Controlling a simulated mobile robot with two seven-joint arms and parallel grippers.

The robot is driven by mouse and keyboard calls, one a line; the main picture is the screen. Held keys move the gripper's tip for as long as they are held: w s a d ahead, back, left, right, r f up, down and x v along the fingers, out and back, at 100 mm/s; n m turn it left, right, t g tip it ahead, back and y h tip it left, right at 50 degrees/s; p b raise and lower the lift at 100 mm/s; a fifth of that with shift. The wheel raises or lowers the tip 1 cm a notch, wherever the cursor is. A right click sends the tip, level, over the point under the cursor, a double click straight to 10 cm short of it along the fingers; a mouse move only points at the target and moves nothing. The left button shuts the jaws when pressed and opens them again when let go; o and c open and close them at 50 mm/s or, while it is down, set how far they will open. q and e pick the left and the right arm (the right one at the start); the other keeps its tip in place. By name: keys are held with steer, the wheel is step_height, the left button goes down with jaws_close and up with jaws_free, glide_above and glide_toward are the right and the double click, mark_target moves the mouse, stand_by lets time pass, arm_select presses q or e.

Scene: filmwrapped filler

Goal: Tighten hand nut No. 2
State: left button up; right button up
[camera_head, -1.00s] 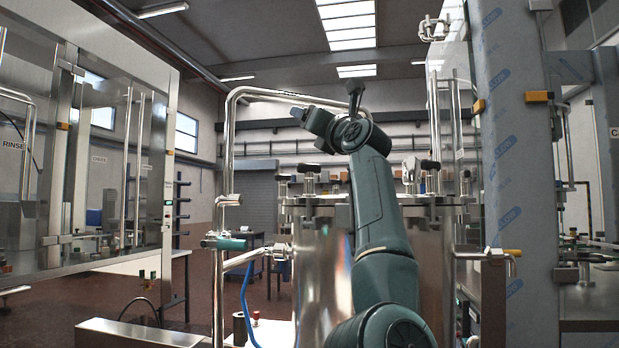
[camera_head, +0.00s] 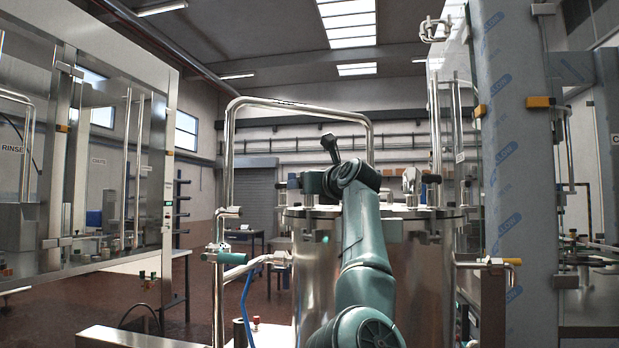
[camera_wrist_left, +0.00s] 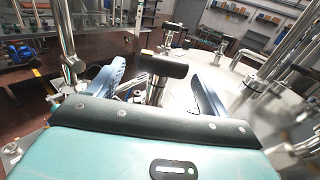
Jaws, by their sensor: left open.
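Several black T-shaped hand nuts stand around the rim of the steel tank (camera_head: 310,255); one shows right of my arm (camera_head: 431,179). I cannot read which is No. 2. In the left wrist view, my left gripper (camera_wrist_left: 157,72) is open, with blue-grey fingers on both sides of a hand nut (camera_wrist_left: 162,66) with a black crossbar and metal stem. I see no clear contact with it. Another hand nut (camera_wrist_left: 172,30) stands farther along the rim. In the head view my left arm reaches up over the tank, its end low at the rim's left part. My right gripper is not in view.
A bent steel pipe (camera_head: 300,104) arches above the tank. A film-wrapped steel column (camera_head: 498,150) stands to the right, and a glass-fronted machine (camera_head: 100,170) to the left. The tank's pale lid (camera_wrist_left: 215,72) is open space right of the nut.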

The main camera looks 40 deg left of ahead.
arm_select(q)
steer(key=shift+p+x, duration=0.3)
steer(key=shift+x, duration=0.55)
steer(key=shift+w+a, duration=0.1)
steer(key=shift+a, duration=0.15)
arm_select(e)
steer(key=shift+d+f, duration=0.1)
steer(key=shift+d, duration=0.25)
